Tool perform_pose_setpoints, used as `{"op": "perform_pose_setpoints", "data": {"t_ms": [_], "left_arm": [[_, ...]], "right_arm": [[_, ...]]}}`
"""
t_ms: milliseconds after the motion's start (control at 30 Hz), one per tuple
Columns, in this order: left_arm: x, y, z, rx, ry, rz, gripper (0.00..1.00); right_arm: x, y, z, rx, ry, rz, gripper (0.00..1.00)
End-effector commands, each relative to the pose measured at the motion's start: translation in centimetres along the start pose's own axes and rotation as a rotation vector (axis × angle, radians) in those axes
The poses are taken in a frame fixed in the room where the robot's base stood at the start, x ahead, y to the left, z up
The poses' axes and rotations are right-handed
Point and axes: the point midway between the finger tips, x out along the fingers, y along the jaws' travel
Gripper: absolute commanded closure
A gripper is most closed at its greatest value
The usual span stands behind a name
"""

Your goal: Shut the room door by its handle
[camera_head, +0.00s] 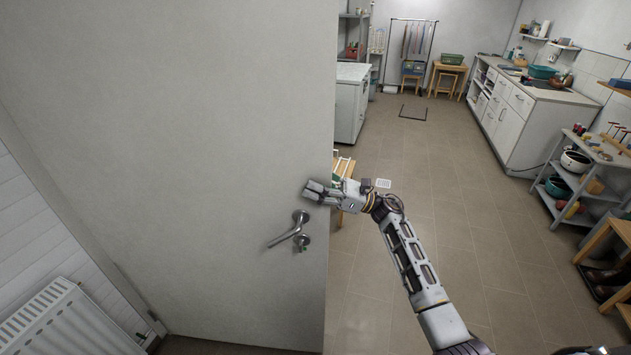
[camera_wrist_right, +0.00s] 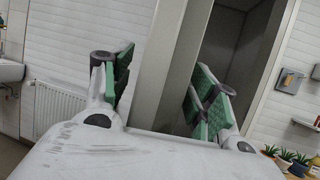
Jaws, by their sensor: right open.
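The room door (camera_head: 170,130) is a large light grey panel filling the left of the head view. It stands open, with its free edge near the middle of the picture. Its metal lever handle (camera_head: 290,232) sits near that edge, with a lock fitting just below. My right gripper (camera_head: 318,192) is open, above and slightly right of the handle, apart from it. In the right wrist view, its green-padded fingers (camera_wrist_right: 165,68) are spread, with a pale upright panel edge showing between them. I cannot make out the handle there. My left gripper is out of view.
A white radiator (camera_head: 70,320) is at the lower left. A wooden piece of furniture (camera_head: 343,168) shows just beyond the door edge. A counter (camera_head: 535,95) and a shelf rack (camera_head: 590,180) line the right side. The tiled floor (camera_head: 455,200) between is clear.

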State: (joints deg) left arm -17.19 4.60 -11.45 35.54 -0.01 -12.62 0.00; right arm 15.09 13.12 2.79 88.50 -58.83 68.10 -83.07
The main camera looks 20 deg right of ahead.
Motion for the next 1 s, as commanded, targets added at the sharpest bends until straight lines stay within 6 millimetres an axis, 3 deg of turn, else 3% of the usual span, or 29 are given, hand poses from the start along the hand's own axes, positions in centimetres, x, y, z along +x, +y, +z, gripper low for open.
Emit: {"op": "perform_pose_setpoints", "data": {"t_ms": [133,567,1000], "left_arm": [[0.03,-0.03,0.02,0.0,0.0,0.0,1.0],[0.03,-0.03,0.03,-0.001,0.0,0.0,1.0],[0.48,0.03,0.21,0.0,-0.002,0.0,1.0]], "right_arm": [[-0.02,0.0,-0.02,0.0,0.0,0.0,0.44],[-0.04,0.01,0.0,0.0,0.0,0.001,0.99],[-0.17,-0.01,0.02,0.004,0.0,0.011,1.0]]}}
